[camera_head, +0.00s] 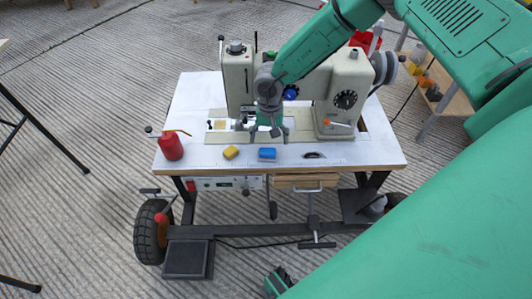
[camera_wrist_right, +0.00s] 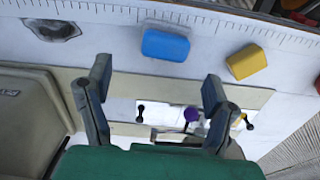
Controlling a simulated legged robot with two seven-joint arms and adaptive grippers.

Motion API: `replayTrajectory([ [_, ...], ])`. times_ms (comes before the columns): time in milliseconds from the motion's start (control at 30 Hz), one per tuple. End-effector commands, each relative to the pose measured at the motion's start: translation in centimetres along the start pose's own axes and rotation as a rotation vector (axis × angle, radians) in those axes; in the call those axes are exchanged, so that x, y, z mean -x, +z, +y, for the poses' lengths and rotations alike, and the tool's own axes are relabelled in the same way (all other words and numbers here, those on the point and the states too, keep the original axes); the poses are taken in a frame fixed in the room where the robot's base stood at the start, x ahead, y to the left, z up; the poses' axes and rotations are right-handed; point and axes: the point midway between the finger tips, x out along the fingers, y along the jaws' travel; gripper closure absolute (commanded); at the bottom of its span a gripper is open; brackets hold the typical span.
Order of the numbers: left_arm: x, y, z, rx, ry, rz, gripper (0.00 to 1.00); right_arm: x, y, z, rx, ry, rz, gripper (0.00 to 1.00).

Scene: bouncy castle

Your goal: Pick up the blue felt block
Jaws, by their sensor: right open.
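The blue felt block (camera_head: 267,154) lies on the white table of a sewing machine, near its front edge. In the right wrist view the blue block (camera_wrist_right: 166,45) lies beyond the fingertips, close to a ruler strip. My right gripper (camera_head: 262,130) is over the table in front of the machine, a little behind the block in the head view. In the wrist view my right gripper (camera_wrist_right: 156,78) has its two fingers spread wide with nothing between them. The fingers appear apart from the block. I cannot make out my left gripper.
A yellow block (camera_head: 230,152) lies left of the blue one. The sewing machine (camera_head: 343,95) stands behind and right of the gripper. A dark oval opening (camera_head: 314,155) is right of the blue block.

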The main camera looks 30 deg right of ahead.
Motion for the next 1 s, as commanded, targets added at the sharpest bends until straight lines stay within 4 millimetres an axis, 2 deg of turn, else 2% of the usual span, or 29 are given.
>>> replayTrajectory([
  [233, -0.8, 0.0, 0.1, -0.001, 0.001, 0.001, 1.0, -1.4, 0.3, -0.4, 0.0, 0.004, 0.003, 0.24],
  [500, -2.7, 0.1, 0.0, 0.0, 0.0, 0.001, 1.0, -5.4, 0.5, -0.7, -0.001, 0.005, 0.004, 0.24],
  [767, -2.6, 0.1, 0.0, -0.001, 0.0, 0.001, 1.0, -5.6, 0.4, -0.5, -0.001, 0.0, 0.001, 0.24],
  [900, -2.6, 0.1, 0.1, -0.001, 0.001, 0.001, 1.0, -5.6, 0.5, -0.5, -0.001, 0.002, 0.002, 0.73],
  [933, -2.6, 0.1, 0.1, -0.001, 0.001, 0.001, 1.0, -5.6, 0.5, -0.6, -0.001, 0.002, 0.002, 0.78],
  [1000, -2.6, 0.1, 0.1, -0.001, 0.001, 0.001, 1.0, -5.6, 0.5, -0.6, -0.001, 0.003, 0.002, 0.78],
])
